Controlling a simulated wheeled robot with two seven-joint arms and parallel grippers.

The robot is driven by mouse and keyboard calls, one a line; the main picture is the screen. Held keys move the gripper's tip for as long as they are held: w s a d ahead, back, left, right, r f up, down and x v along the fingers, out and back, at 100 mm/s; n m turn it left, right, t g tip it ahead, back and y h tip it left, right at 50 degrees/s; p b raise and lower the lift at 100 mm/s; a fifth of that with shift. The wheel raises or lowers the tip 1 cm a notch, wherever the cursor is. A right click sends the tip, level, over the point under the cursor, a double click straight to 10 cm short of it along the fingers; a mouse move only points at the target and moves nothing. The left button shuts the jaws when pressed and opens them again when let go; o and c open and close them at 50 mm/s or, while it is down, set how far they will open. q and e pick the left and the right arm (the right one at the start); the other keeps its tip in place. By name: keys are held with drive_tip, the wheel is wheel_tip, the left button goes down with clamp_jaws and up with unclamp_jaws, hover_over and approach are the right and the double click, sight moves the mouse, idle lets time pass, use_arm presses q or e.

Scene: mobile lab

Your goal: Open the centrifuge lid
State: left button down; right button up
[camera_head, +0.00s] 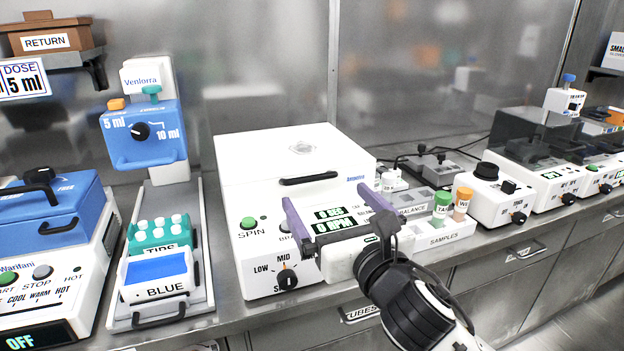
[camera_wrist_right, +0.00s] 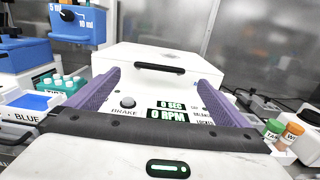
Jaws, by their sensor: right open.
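The white centrifuge (camera_head: 240,200) stands on the bench in the middle of the head view. Its lid (camera_head: 285,150) is down, with a black handle (camera_head: 308,178) at the lid's front edge. The handle also shows in the right wrist view (camera_wrist_right: 158,66). The front panel reads 0 SEC and 0 RPM. My right gripper (camera_head: 328,205) is open and empty, its purple fingers wide apart in front of the panel, below and short of the handle. In the right wrist view the handle lies between and beyond the fingertips (camera_wrist_right: 158,80). My left gripper is not in view.
A blue-and-white dispenser (camera_head: 145,135) with a teal tip rack (camera_head: 160,234) and a blue tray (camera_head: 157,270) stands left of the centrifuge. A samples rack (camera_head: 445,236) with capped tubes stands close on the right. Space above the lid is clear.

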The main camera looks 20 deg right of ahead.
sight(313, 180)
drive_tip(key=w, duration=0.9)
drive_tip(key=shift+w+a, duration=0.15)
drive_tip(key=shift+w, duration=0.1)
